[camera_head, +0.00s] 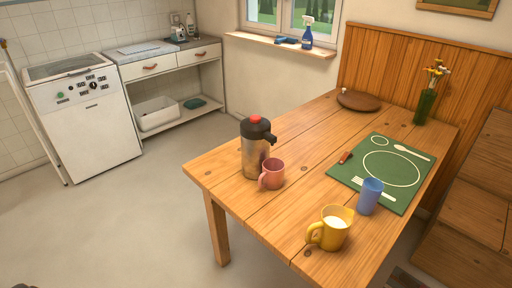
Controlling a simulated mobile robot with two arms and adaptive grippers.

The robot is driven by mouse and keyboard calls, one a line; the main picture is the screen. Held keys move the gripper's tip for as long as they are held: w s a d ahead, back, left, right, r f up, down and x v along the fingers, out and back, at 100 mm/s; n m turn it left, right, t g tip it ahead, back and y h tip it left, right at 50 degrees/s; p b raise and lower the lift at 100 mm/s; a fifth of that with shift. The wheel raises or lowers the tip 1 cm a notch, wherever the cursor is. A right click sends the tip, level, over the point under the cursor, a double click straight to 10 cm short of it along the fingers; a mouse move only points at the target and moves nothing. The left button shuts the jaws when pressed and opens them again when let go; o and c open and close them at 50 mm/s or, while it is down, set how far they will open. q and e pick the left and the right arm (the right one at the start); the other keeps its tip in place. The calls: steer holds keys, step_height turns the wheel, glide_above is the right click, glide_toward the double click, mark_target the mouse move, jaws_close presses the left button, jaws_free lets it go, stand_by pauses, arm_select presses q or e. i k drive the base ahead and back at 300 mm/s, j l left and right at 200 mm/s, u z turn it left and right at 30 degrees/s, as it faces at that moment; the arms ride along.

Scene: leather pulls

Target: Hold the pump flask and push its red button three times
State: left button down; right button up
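The pump flask (254,153) stands upright on the wooden table near its left edge. It has a brownish metallic body and a black top with a spout pointing right. Its red button (255,119) sits on the top and is in plain sight. A pink mug (271,174) stands close in front of the flask, at its lower right, and covers a small part of its base. Neither of my grippers shows in the head view, and nothing is holding the flask.
A bench (470,215) stands at right. The floor left of the table is clear.

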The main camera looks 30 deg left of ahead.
mark_target(255, 119)
steer(key=i+j+z, duration=0.15)
steer(key=j, duration=0.5)
steer(key=i+j+z, duration=0.15)
steer(key=j, duration=0.45)
steer(key=j+z, duration=0.2)
steer(key=j, duration=0.45)
